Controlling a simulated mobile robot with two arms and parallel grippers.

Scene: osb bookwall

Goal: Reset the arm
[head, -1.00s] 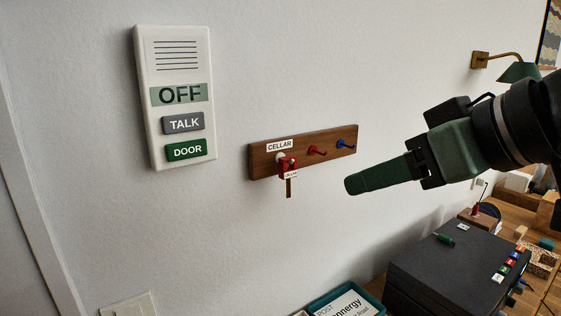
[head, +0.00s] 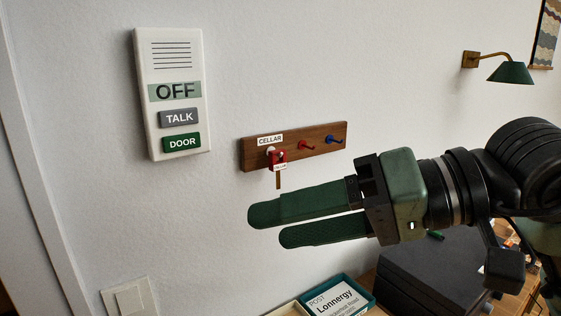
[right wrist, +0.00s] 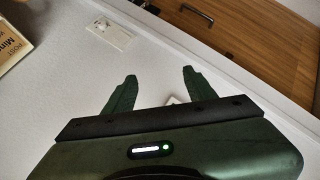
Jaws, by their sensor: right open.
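My right gripper (head: 265,226) reaches in from the right in the head view, in front of the wall and below the wooden key rack (head: 333,133). Its two green fingers are apart, with nothing between them. They also show open in the right wrist view (right wrist: 160,82). The red key tag (head: 278,158) hangs with its key on the rack's left hook, under the CELLAR label, clear of the fingers. My left gripper is not in view.
A white intercom (head: 172,60) reading OFF is on the wall at left. A light switch (head: 130,299) sits low on the wall. A teal tray (head: 367,299) holding a card and a dark box (head: 440,265) are below my right arm. A green lamp (head: 511,73) is at upper right.

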